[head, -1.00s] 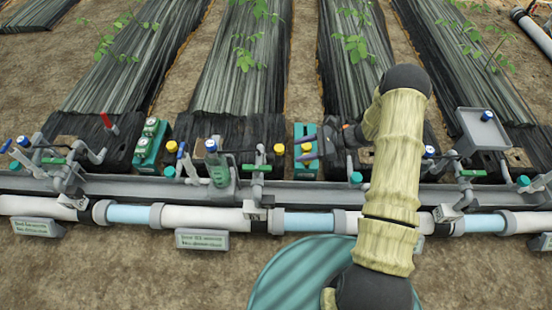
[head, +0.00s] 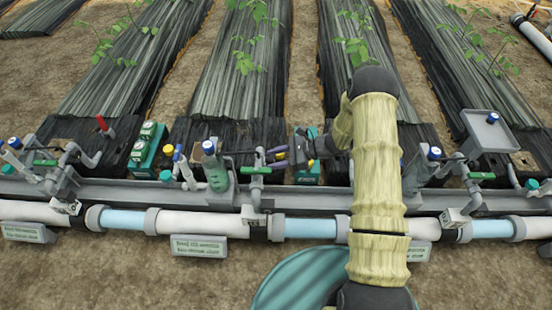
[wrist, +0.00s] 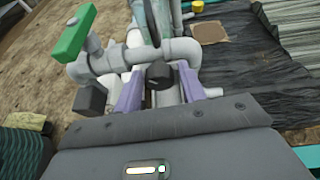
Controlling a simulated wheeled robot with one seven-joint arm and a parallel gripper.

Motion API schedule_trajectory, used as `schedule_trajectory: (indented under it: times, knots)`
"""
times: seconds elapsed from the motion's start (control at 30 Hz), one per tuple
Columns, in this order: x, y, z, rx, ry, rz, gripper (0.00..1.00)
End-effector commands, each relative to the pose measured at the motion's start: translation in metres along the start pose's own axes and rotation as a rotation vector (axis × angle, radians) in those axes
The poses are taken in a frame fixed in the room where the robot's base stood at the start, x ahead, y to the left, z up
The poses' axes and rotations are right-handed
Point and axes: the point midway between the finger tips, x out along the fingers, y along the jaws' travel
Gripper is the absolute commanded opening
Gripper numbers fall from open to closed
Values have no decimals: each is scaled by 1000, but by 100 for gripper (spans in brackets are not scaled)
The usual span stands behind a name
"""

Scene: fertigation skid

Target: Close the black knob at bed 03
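A black knob (wrist: 159,75) sits on grey pipework in the wrist view, with a light mark on its front. My gripper (wrist: 158,92) has its two purple fingers on either side of the knob, with a gap visible at each side. My gripper also shows in the head view (head: 277,155), pointing left beside a green-handled valve (head: 256,170). The black knob cannot be made out there. The bed label plates, such as the one in front (head: 199,246), are too blurred to read.
A green lever handle (wrist: 76,34) stands up left of the knob in the wrist view. A green bottle-shaped fitting (head: 215,172) stands left of the valve. The white main pipe (head: 190,218) runs along the front.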

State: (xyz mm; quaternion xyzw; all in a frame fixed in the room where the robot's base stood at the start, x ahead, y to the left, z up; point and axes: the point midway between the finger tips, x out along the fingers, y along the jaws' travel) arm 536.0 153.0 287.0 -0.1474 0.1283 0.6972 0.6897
Motion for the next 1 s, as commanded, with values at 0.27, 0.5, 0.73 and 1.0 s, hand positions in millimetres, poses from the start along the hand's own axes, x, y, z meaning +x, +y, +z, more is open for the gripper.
schedule_trajectory:
  times: [0.27,0.5,0.73,1.0]
  knots:
    - [0,0,0,1,0,0,7]
    - [-1,0,1,31,-2,12,7]
    - [-2,-2,3,125,-7,50,7]
    - [-2,-4,2,311,-18,127,7]
